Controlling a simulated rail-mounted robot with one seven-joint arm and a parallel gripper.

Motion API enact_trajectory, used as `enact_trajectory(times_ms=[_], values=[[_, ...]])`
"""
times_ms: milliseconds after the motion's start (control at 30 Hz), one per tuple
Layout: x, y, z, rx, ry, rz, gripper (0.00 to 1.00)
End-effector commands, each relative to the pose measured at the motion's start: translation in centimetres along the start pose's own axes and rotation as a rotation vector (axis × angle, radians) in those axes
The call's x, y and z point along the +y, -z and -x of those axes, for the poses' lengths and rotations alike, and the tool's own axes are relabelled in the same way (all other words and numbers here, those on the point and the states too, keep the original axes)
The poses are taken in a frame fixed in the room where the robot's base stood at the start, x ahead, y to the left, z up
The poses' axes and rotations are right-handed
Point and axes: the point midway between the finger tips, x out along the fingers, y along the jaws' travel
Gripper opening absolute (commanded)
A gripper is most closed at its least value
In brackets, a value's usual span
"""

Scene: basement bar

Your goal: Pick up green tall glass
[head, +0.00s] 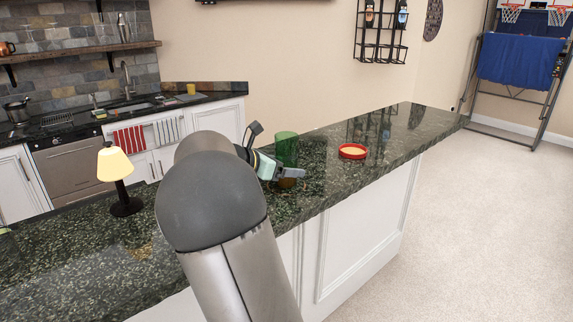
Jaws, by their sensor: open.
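The green tall glass (287,146) stands upright on the dark speckled bar counter (335,180). It is see-through green, and its lower part is partly hidden by my gripper. My gripper (300,173) is at the glass's lower part, on the near side in this view, with its jaws open. One finger shows in front of the glass. I cannot tell from this view whether the glass is between the fingers or whether they touch it. My own arm covers part of the counter to the left of the glass.
A red round dish (353,152) lies on the counter right of the glass. A small lamp (117,178) with a lit shade stands on the counter at left. The counter's right end is clear. A sink counter (75,125) runs along the back wall.

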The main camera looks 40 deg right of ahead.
Motion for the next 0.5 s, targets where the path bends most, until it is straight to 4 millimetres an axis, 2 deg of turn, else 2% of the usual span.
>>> enact_trajectory(times_ms=[100, 333, 500], values=[[-0.05, -0.03, -0.93, 0.0, 0.001, 0.0, 0.78], [-0.04, 0.03, -1.01, 0.0, 0.0, 0.0, 0.78], [-0.03, 0.02, -0.98, 0.0, 0.0, 0.0, 0.3]])
